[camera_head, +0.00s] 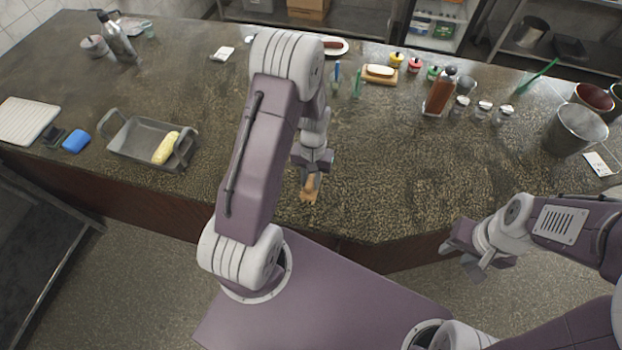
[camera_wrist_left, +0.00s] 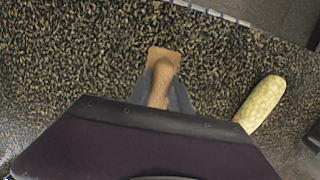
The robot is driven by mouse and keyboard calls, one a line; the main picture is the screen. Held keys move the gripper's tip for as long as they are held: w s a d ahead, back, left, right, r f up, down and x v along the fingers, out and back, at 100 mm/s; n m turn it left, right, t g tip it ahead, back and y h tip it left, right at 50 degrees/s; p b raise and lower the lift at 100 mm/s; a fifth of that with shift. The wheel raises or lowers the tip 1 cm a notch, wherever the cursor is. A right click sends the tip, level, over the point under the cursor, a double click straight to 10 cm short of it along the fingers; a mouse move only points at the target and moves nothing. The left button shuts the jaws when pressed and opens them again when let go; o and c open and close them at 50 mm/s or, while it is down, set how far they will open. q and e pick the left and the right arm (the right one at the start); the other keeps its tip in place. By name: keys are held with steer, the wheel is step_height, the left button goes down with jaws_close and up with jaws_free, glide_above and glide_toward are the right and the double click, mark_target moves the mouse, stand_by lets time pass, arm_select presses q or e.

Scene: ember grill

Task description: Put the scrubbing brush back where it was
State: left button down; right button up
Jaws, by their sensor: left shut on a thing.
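The scrubbing brush (camera_head: 309,195), with a tan wooden handle and block, is held in my left gripper (camera_head: 312,177). It is over the front part of the dark speckled counter. I cannot tell whether it touches the counter. In the left wrist view the brush (camera_wrist_left: 164,62) points away between the fingers of my left gripper (camera_wrist_left: 162,90), which are shut on its handle. Its bristles are hidden. My right gripper (camera_head: 468,252) is in front of the counter's front edge, with its fingers apart and nothing between them.
A grey metal tray (camera_head: 128,150) with a yellow item (camera_head: 166,148) stands to the left, near a blue sponge (camera_head: 75,141) and a white board (camera_head: 28,119). A sauce bottle (camera_head: 440,92), shakers (camera_head: 484,109) and a metal bucket (camera_head: 575,133) stand right. Counter right of the brush is clear.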

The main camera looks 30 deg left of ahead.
arm_select(q)
steer(key=c, duration=1.2)
jaws_free()
steer(key=shift+s, duration=0.2)
steer(key=shift+w, duration=0.1)
